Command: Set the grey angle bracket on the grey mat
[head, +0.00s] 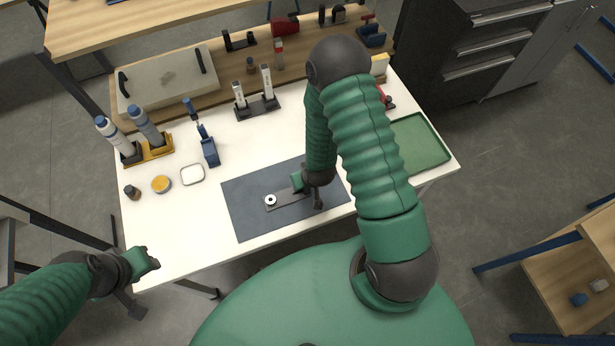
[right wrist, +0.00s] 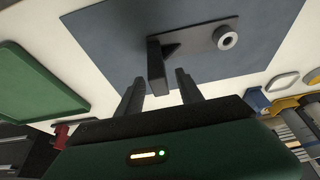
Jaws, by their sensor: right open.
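The grey angle bracket (head: 288,199) lies on the grey mat (head: 243,222), its flat plate down and its short flange upright at the right end. A pale ring (head: 270,200) sits at the plate's left end.
A green tray (head: 422,147) lies to the right, partly behind my right arm. A white dish (head: 192,174), a yellow jar (head: 161,184), a blue tool stand (head: 209,152) and a bottle holder (head: 150,150) stand to the left. A dark holder (head: 258,107) stands behind the mat.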

